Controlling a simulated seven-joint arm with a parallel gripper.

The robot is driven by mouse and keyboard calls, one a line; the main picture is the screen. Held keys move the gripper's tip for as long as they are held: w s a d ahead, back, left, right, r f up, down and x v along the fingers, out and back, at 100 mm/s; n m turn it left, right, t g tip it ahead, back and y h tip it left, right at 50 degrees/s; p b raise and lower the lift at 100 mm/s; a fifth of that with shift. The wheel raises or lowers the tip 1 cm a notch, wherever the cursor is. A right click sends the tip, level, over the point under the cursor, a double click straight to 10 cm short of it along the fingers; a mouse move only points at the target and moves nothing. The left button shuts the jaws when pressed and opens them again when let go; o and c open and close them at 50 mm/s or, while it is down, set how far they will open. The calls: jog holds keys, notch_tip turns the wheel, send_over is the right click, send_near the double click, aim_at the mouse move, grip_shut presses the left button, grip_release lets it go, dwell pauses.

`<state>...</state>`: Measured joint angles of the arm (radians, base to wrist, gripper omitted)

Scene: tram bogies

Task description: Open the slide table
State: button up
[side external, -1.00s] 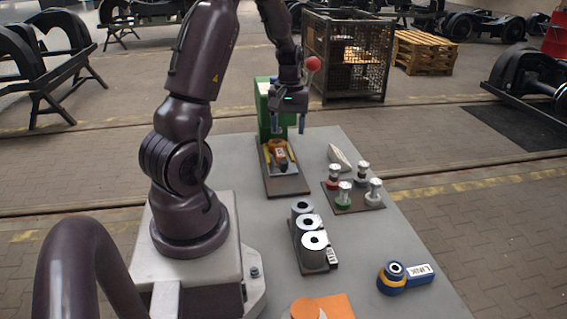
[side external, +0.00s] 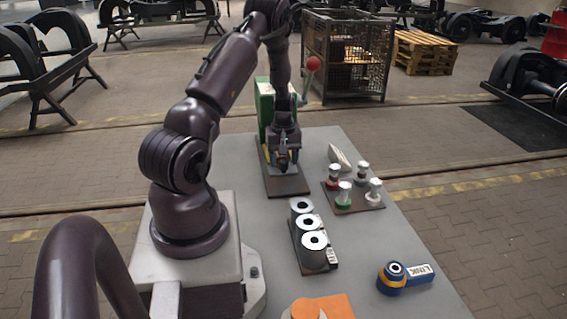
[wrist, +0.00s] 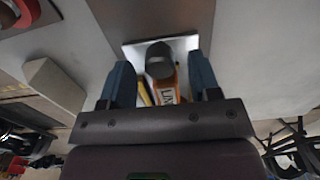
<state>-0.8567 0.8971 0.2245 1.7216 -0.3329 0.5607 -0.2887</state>
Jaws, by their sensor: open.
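A green press (side external: 264,103) with a red ball-ended lever (side external: 312,64) stands at the far end of the table. Its dark base plate (side external: 289,187) reaches toward the camera, and a pale slide plate (wrist: 132,51) shows in the wrist view. An orange part (wrist: 167,88) with lettering and a dark round knob (wrist: 160,62) are at the slide. My gripper (side external: 283,164) is low over the base plate and hides most of the slide in the side view. In the wrist view my gripper (wrist: 161,80) is open, its blue fingers on either side of the knob and orange part, with gaps visible.
A pale wedge block (side external: 339,157) and a board (side external: 355,203) with several capped pegs are to the right. A rack of grey cylinders (side external: 310,245), a blue link piece (side external: 403,277) and an orange pad (side external: 335,305) lie nearer. Table between them is clear.

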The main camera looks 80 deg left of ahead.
jog(key=shift+f, duration=0.85)
grip_shut()
jog(key=d, duration=1.3)
grip_release()
jog(key=shift+a, duration=0.1)
jog(key=shift+r, duration=0.1)
notch_tip(320, 180, up, 13)
